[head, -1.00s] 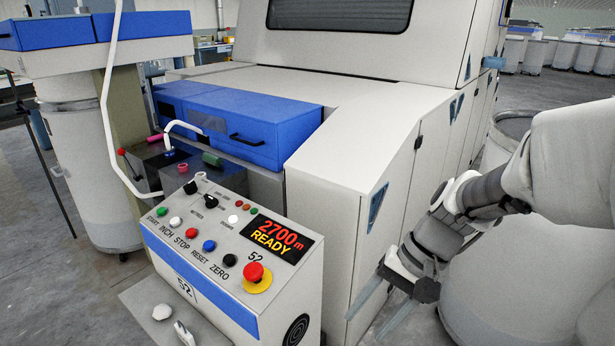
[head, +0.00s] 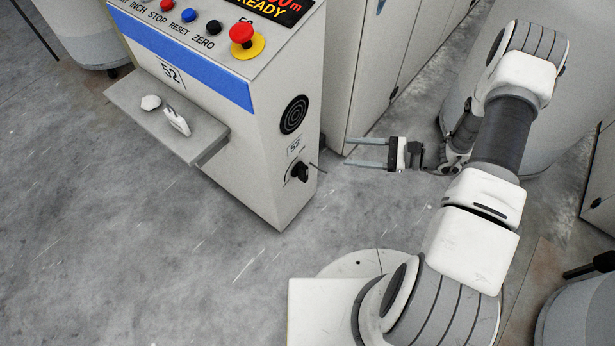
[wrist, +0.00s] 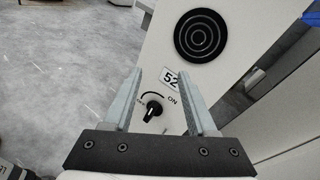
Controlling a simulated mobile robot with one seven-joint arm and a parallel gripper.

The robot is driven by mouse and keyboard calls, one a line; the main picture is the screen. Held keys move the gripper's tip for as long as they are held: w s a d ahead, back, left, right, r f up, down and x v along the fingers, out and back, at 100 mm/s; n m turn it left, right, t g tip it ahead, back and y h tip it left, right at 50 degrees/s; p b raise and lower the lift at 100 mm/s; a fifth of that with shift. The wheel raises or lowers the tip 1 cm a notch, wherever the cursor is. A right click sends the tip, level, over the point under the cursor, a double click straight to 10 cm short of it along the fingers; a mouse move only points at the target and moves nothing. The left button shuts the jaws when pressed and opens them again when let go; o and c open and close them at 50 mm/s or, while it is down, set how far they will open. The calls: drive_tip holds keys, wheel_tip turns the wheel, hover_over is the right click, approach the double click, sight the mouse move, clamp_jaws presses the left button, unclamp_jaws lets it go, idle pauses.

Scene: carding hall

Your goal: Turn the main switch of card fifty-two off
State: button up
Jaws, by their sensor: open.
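The main switch (head: 301,172) is a black rotary knob low on the right side face of the control cabinet (head: 262,150). A plate reading 52 (head: 294,146) sits above it. In the wrist view the knob (wrist: 153,109) shows between my fingers, beside a curved black mark and the word ON; the label at the mark's other end is too small to read. My gripper (head: 368,152) is open and empty, to the right of the knob and apart from it. Its two fingers point left toward the cabinet's side face; they also show in the wrist view (wrist: 165,95).
A round black grille (head: 294,114) is above the switch. The red emergency button (head: 242,34) is on the panel top. A shelf (head: 185,135) with two small pale objects juts from the cabinet's front. A large pale can stands behind my arm. The floor ahead is clear.

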drive_tip(key=s+d+f+m+t+h+b, duration=0.15)
drive_tip(key=f+m+t, duration=0.25)
drive_tip(key=f, duration=0.7)
drive_tip(key=s+f+m+t+b, duration=0.2)
drive_tip(key=f+m+t+b, duration=0.15)
drive_tip(key=f, duration=0.65)
drive_tip(key=m+b, duration=0.1)
drive_tip(key=b, duration=0.3)
approach(307, 172)
drive_tip(key=shift+t, duration=0.25)
drive_tip(key=x, duration=1)
drive_tip(key=shift+s+f, duration=0.15)
drive_tip(key=shift+f, duration=0.05)
clamp_jaws()
